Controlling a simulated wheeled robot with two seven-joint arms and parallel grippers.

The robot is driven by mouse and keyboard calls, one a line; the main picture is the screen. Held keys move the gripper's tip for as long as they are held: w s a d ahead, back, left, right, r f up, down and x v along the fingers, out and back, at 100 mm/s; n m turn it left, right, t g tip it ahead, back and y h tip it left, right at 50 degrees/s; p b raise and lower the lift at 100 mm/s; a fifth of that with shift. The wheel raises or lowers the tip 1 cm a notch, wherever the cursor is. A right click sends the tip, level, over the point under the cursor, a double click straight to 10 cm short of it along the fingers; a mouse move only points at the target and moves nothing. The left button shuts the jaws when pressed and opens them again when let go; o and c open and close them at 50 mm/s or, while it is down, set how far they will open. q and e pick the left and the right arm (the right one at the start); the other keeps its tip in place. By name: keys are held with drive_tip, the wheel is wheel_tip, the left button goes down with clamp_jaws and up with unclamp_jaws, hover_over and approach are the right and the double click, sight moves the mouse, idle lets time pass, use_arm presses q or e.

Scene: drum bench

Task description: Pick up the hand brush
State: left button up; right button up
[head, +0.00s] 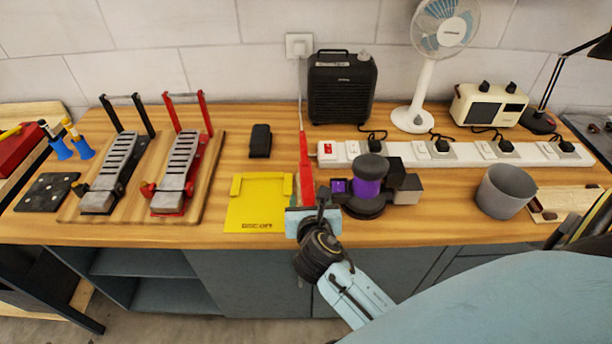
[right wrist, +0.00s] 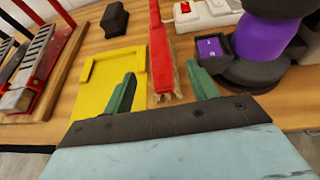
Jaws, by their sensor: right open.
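The hand brush (head: 305,160) is long and red and lies on the wooden bench, its narrow end pointing to the wall. In the right wrist view the red brush (right wrist: 159,48) has tan bristles showing at its near end. My right gripper (head: 312,207) is over the front of the bench at the brush's near end. In the right wrist view its two green fingers (right wrist: 163,90) are apart, one on each side of the brush's near end, with nothing gripped. Whether the fingers touch the brush cannot be told. My left gripper is not in view.
A yellow dustpan (head: 262,205) lies just left of the brush, and a purple and black sander (head: 367,188) stands just right. A white power strip (head: 400,150) runs behind. A grey cup (head: 505,190) is farther right. Two pedals on a board (head: 210,190) are left.

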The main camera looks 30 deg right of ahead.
sight(307, 186)
drive_tip(key=x, duration=0.7)
drive_tip(key=shift+w+f+b, duration=0.15)
drive_tip(key=shift+w+b, duration=0.1)
drive_tip(key=shift+b, duration=0.1)
drive_tip(key=c, duration=1.2)
